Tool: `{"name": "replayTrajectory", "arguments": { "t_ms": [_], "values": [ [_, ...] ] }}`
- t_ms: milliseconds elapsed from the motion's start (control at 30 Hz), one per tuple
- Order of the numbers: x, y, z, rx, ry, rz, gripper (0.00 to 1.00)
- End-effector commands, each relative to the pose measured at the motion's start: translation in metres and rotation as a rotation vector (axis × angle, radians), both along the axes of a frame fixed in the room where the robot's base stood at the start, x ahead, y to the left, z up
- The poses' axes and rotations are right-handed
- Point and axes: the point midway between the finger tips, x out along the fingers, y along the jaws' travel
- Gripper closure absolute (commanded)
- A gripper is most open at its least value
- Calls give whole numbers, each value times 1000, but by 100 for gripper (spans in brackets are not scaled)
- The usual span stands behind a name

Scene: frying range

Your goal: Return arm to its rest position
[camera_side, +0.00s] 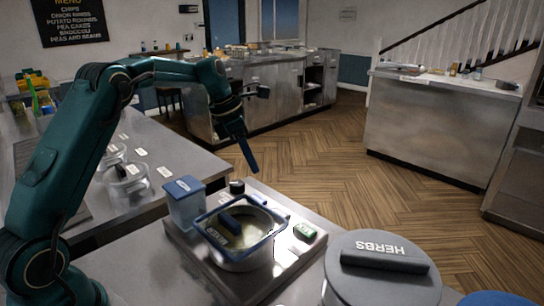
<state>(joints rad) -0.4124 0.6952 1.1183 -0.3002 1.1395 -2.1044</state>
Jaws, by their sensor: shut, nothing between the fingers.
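My arm is teal and arches from the lower left over the steel counter. My gripper (253,165) points down in mid-air, shut and empty, with dark blue fingers. It hangs above and behind a metal pot (240,262) with a blue-rimmed basket (210,216) in it, apart from both. A dark blue block-like part shows across the basket's inside; I cannot tell whether it is a handle.
A blue-lidded container (185,206) stands left of the pot. A large grey tub marked HERBS (385,280) stands at the front right. Clear labelled jars (127,182) sit on the left counter. Open wooden floor (360,190) lies beyond.

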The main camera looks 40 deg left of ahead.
Motion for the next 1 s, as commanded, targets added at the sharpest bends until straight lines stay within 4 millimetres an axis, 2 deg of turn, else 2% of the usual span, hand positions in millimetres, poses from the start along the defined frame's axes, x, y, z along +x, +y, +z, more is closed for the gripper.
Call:
{"name": "replayTrajectory", "arguments": {
  "t_ms": [533,667,767,900,1000],
  "values": [
    [1,-3,3,2,-4,-7,100],
    [3,-15,31,26,-65,-37,100],
    [-6,-33,60,52,-111,-78,100],
    [-34,-62,94,131,-180,-227,100],
    [-59,-79,109,210,-224,-387,100]
  ]
}}
